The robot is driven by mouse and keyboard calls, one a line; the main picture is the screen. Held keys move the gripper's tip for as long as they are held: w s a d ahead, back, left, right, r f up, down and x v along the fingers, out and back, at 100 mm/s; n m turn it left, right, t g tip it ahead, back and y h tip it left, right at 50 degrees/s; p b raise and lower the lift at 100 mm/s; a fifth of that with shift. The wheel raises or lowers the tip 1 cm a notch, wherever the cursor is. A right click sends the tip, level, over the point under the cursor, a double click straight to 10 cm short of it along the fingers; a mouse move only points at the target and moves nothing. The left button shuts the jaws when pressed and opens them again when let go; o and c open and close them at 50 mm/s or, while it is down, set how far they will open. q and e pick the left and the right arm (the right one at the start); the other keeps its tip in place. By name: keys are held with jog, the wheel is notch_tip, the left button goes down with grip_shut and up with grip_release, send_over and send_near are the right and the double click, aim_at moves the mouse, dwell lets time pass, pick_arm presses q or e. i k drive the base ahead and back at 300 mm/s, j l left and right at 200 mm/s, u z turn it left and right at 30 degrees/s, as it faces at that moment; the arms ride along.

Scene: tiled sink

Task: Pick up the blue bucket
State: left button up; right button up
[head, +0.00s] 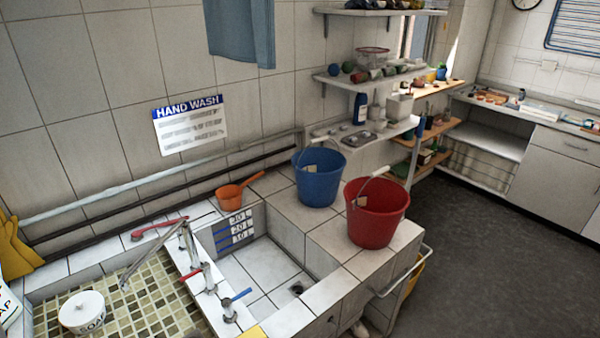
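The blue bucket (319,180) stands upright on the tiled ledge behind and to the right of the sink basin, close to the wall. Its thin handle rises over its opening, and a small tan tag shows at the rim. A red bucket (375,216) stands just in front and to the right of it, nearer the ledge's corner. Neither of my grippers shows in the head view.
The tiled sink basin (262,270) lies in front of the blue bucket, with taps (207,278) on its left wall. An orange pot (231,195) sits on the ledge to the left. Loaded wall shelves (372,77) hang behind the buckets. Open dark floor (480,240) lies to the right.

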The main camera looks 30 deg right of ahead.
aim_at(319, 170)
jog(key=i+l+u, duration=0.1)
jog(key=l+u, duration=0.3)
jog(key=l, duration=0.6)
jog(key=l+u, duration=0.4)
jog(key=l, duration=0.6)
